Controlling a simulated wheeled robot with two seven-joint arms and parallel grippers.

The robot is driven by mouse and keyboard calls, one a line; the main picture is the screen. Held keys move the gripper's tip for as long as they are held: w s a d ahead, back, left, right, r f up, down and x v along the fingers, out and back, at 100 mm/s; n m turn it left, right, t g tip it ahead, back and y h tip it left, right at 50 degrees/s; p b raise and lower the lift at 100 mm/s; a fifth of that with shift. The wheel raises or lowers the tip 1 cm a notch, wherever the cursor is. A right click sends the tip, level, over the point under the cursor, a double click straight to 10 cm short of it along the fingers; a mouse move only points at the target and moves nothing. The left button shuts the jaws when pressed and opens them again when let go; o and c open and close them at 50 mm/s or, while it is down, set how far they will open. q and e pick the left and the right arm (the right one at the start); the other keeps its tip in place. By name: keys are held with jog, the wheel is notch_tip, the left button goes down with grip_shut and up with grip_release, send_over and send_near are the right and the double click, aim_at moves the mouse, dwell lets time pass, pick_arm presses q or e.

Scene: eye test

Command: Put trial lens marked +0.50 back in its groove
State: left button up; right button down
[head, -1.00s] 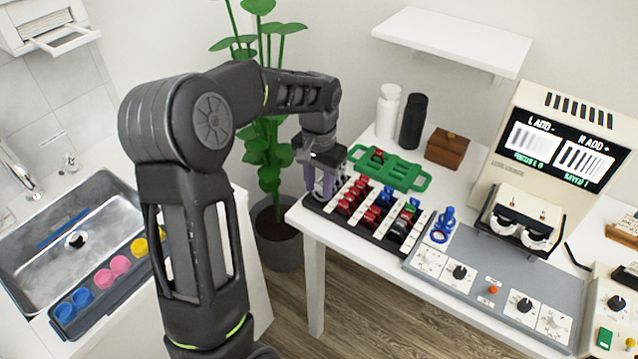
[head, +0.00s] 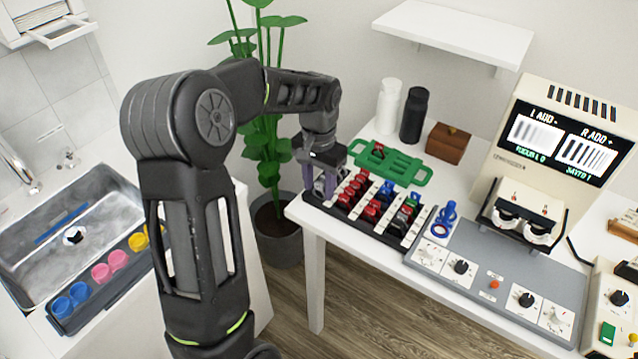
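The lens rack (head: 408,243) is a black case with pale strips, at the left end of the white table. Several red, blue, green and dark trial lenses stand in its rows. No marking is legible, so I cannot tell which lens is +0.50. My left gripper (head: 321,187) points down at the rack's left end, its fingers low at the first row. Something pale shows around the fingertips; I cannot tell whether they hold a lens or only stand in front of some. My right gripper is out of view.
A green tray (head: 413,173) with a red-rimmed piece lies behind the rack. White and black bottles (head: 413,115) and a brown box (head: 448,144) stand further back. A blue piece (head: 445,217) stands right of the rack, by the grey control panel (head: 476,307) and the screen device (head: 520,165).

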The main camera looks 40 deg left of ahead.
pick_arm(q)
jog(key=o, duration=0.3)
jog(key=shift+r, duration=3.9)
jog(key=shift+s+f, duration=0.1)
